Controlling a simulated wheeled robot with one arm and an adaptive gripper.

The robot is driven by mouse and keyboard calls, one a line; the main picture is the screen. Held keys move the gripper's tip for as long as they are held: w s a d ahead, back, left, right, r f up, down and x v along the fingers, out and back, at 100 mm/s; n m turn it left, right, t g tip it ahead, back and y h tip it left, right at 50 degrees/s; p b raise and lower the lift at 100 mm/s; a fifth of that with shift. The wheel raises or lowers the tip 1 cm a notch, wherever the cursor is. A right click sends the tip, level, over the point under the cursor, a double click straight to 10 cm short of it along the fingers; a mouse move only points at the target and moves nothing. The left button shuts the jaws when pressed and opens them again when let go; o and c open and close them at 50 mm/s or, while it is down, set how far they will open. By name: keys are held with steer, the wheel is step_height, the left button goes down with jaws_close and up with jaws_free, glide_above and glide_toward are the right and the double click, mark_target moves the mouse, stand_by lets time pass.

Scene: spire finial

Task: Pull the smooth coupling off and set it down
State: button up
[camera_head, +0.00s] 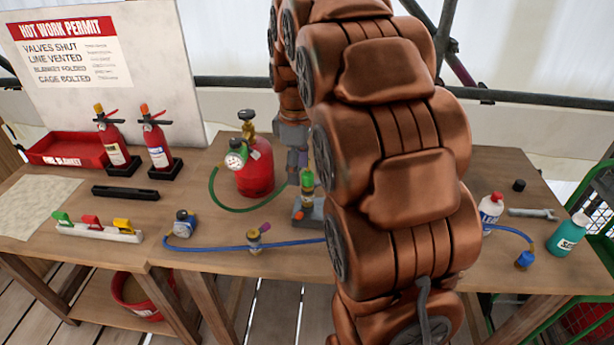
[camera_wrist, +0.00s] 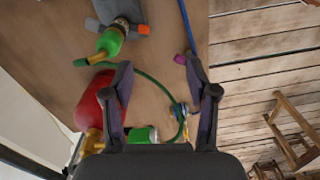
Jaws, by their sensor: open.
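A green fitting (camera_head: 307,184) stands upright on a grey block (camera_head: 307,212) with orange parts on the table. In the wrist view, the green fitting (camera_wrist: 111,42) is smooth-looking, with a metal collar at the block end. I cannot tell for certain whether it is the smooth coupling. My gripper (camera_wrist: 158,62) is open and empty, pointing down; the green fitting lies beyond and left of its fingertips, apart from them. In the head view my gripper (camera_head: 297,165) is close behind and above the fitting, partly hidden by my arm.
A red cylinder (camera_head: 255,168) with a gauge (camera_head: 236,158) and green hose stands just left. A blue hose (camera_head: 215,246) with a purple-handled fitting (camera_head: 254,240) crosses the front. Two extinguishers (camera_head: 157,145) stand farther left. Bottles (camera_head: 491,208) and a wrench (camera_head: 533,213) are right.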

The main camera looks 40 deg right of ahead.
steer(key=n, duration=0.2)
glide_above(308, 171)
steer(key=shift+w+f, duration=0.15)
steer(key=shift+f, duration=0.05)
steer(key=shift+f, duration=0.75)
steer(key=shift+f+b, duration=1.4)
steer(key=shift+f, duration=2.35)
steer(key=shift+c, duration=0.2)
steer(key=shift+b, duration=0.3)
jaws_close()
